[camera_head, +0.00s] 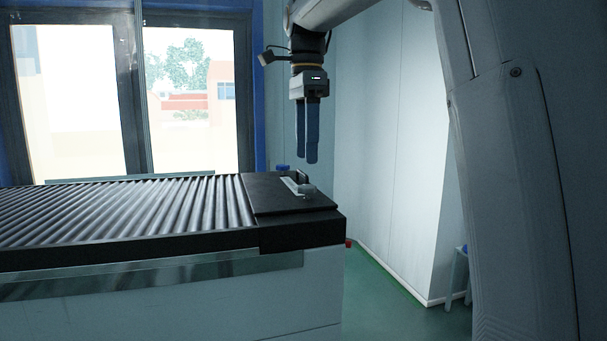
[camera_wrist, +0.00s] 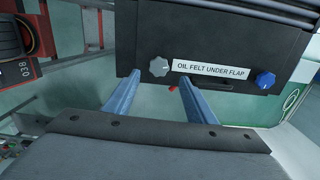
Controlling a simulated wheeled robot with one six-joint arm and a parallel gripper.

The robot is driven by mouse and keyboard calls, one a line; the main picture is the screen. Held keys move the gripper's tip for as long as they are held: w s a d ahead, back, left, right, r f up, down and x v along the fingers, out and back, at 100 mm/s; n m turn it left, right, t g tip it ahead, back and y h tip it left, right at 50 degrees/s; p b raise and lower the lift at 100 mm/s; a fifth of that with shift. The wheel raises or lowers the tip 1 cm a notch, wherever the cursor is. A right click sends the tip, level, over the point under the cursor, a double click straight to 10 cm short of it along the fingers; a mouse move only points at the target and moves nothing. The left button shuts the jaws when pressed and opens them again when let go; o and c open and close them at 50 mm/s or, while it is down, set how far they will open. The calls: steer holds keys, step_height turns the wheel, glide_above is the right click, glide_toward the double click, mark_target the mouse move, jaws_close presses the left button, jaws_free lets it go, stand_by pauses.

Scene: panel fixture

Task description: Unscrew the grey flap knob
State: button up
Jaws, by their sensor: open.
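The grey knob (camera_wrist: 159,67) is lobed and sits on a black panel (camera_wrist: 215,30), left of a white label reading "OIL FELT UNDER FLAP" (camera_wrist: 210,69). In the head view the grey knob (camera_head: 308,189) stands on the black end plate of the roller table. My gripper (camera_wrist: 160,78) is open and empty, with two blue fingers apart. In the wrist view the grey knob appears just beyond and between the fingertips. In the head view my gripper (camera_head: 307,160) points down above the plate, clear of the knob.
A blue knob (camera_wrist: 265,80) is at the label's other end; it also shows in the head view (camera_head: 283,168). A black handle (camera_head: 302,177) stands up beside the label. The roller table (camera_head: 130,210) extends left. Green floor (camera_head: 385,300) lies open to the right.

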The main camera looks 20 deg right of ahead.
mark_target(307, 186)
steer(key=shift+s+f+p, duration=0.1)
steer(key=shift+f+p, duration=0.95)
steer(key=shift+f, duration=2.35)
steer(key=shift+c, duration=0.2)
steer(key=c, duration=1)
